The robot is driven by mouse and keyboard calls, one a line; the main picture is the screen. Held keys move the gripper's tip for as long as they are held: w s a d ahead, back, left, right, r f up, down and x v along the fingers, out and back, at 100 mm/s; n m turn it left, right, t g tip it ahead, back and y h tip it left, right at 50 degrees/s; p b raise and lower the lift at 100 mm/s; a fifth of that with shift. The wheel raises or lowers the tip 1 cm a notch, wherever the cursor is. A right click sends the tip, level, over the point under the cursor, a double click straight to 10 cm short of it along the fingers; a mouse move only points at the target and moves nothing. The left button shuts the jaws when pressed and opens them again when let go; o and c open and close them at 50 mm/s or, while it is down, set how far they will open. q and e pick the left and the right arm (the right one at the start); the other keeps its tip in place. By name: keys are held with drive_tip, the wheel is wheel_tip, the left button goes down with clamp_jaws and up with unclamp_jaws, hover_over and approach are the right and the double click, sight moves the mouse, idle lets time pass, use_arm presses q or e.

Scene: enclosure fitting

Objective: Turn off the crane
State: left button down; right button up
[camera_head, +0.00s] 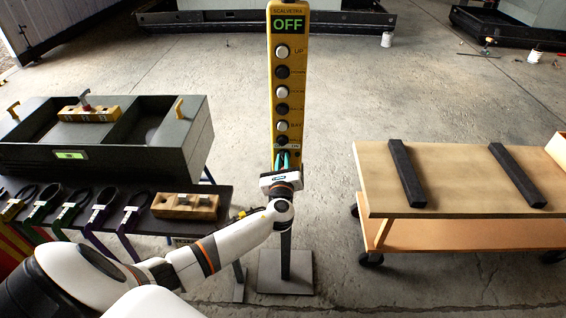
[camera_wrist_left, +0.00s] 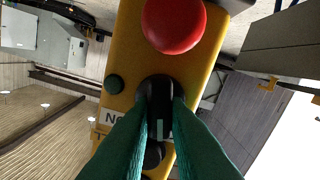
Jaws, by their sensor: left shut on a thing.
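The crane control is a tall yellow pendant (camera_head: 288,60) on a post, with a lit display reading OFF in green at its top. Several black and white buttons run down its face. My left gripper (camera_head: 287,160) is at the pendant's lower end. In the left wrist view the gripper (camera_wrist_left: 160,108) is shut on a black rotary knob (camera_wrist_left: 158,88), its dark green fingers on either side. A large red button (camera_wrist_left: 173,20) sits beside the knob, and a small dark button (camera_wrist_left: 114,84) is next to it. A label is partly hidden. My right gripper is out of view.
A dark table at left holds a grey open enclosure (camera_head: 180,152), several straps and a wooden block (camera_head: 185,206). A wooden cart (camera_head: 450,180) with two black bars stands at right. The post's base plate (camera_head: 285,272) rests on open concrete floor.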

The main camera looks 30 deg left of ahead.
use_arm(q)
drive_tip(key=shift+f+n+b, duration=0.3)
drive_tip(key=shift+n+b, duration=0.55)
drive_tip(key=shift+n, duration=0.25)
drive_tip(key=shift+r+n, duration=0.25)
drive_tip(key=shift+n, duration=0.15)
drive_tip(key=c, duration=1.4)
unclamp_jaws()
drive_tip(key=shift+s, duration=0.1)
drive_tip(key=b+v, duration=0.2)
drive_tip(key=v, duration=1)
drive_tip(key=shift+a, duration=0.15)
